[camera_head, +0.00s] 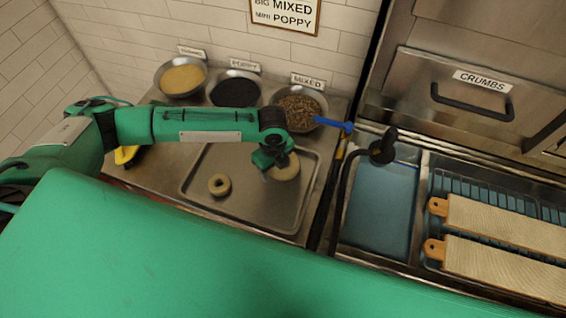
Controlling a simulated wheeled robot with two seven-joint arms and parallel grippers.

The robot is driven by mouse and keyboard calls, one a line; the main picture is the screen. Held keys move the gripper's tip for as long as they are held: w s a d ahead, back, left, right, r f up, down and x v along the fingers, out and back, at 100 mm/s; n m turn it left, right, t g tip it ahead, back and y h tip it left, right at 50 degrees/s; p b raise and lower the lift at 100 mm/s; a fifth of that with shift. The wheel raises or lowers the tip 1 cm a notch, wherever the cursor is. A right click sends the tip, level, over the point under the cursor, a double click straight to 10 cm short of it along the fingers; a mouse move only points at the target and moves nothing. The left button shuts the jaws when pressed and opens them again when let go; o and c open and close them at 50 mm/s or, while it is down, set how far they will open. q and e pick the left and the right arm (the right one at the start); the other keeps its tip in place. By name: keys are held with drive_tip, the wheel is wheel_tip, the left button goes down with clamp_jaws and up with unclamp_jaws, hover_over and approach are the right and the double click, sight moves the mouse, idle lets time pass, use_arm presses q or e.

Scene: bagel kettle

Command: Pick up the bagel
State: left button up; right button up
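A larger pale bagel (287,168) lies toward the right side of a metal tray on the counter. My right gripper is not in view.
Behind the tray stand three bowls: yellow sesame (182,78), dark poppy (235,92) and brown mixed (300,108) with a blue-handled tool (335,123).

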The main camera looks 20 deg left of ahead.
use_arm(q)
drive_tip(key=c, duration=0.9)
drive_tip(key=shift+r, duration=0.1)
drive_tip(key=shift+c, duration=0.2)
drive_tip(key=shift+w+r, duration=0.1)
drive_tip(key=shift+r, duration=0.35)
wheel_tip(320, 180, up, 19)
drive_tip(key=b, duration=0.3)
drive_tip(key=shift+b, duration=0.35)
